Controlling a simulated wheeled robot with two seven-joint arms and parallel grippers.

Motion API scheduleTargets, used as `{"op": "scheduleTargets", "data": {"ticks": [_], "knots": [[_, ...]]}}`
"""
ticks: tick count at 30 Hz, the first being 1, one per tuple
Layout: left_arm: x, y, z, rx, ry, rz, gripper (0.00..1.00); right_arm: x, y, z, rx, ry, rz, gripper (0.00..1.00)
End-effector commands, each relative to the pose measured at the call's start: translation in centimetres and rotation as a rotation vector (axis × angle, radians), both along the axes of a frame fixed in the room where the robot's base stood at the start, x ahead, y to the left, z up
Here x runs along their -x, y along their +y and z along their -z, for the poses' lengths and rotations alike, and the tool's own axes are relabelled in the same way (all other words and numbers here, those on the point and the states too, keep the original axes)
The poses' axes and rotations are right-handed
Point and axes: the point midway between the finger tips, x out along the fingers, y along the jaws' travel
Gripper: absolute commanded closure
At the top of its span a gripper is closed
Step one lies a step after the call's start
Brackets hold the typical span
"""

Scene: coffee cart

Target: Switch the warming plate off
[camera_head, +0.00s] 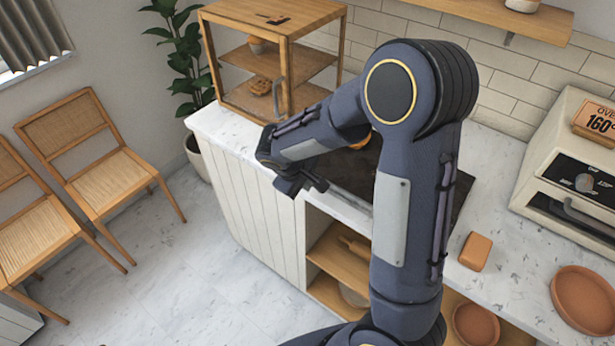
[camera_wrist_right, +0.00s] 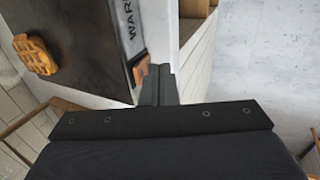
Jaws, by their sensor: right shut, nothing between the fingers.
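The warming plate (camera_head: 348,176) is a dark flat panel on the counter, largely hidden behind my right arm in the head view. In the right wrist view the plate (camera_wrist_right: 92,30) shows a pale front strip with partly visible lettering, "WAR", and a small orange-brown switch (camera_wrist_right: 141,68) at its end. My right gripper (camera_head: 305,184) is shut and empty at the counter's front edge. In the wrist view its fingertips (camera_wrist_right: 160,78) are right beside the switch; I cannot tell whether they touch it. The switch's setting is unclear. My left gripper is out of view.
A waffle (camera_wrist_right: 36,54) lies on the plate. A wooden display case (camera_head: 285,60) stands behind it on the counter (camera_head: 215,125). An oven (camera_head: 570,160), an orange-brown block (camera_head: 475,251) and a terracotta dish (camera_head: 585,300) are at right. Open floor lies left of the counter.

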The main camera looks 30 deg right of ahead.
Motion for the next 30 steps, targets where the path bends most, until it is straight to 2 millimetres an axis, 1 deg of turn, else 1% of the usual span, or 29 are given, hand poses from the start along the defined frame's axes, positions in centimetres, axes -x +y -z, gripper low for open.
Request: {"op": "scheduleTargets", "data": {"ticks": [4,13,17,18,26,30], "knots": [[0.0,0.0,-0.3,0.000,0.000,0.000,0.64,-0.3,-0.7,-0.1,0.000,0.000,0.000,1.00],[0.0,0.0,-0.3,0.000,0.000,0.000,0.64,-0.3,-0.8,-0.1,0.000,-0.001,0.000,1.00],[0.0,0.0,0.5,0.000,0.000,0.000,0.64,-0.7,-1.8,-0.2,-0.005,-0.002,0.005,1.00],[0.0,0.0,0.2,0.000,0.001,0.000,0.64,-0.7,-1.5,-0.3,-0.004,0.000,0.000,1.00],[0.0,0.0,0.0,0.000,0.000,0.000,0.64,-0.6,-1.6,-0.5,-0.003,0.002,0.001,1.00],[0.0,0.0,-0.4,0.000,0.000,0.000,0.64,-0.6,-1.6,-1.1,-0.002,0.001,0.001,1.00]]}}
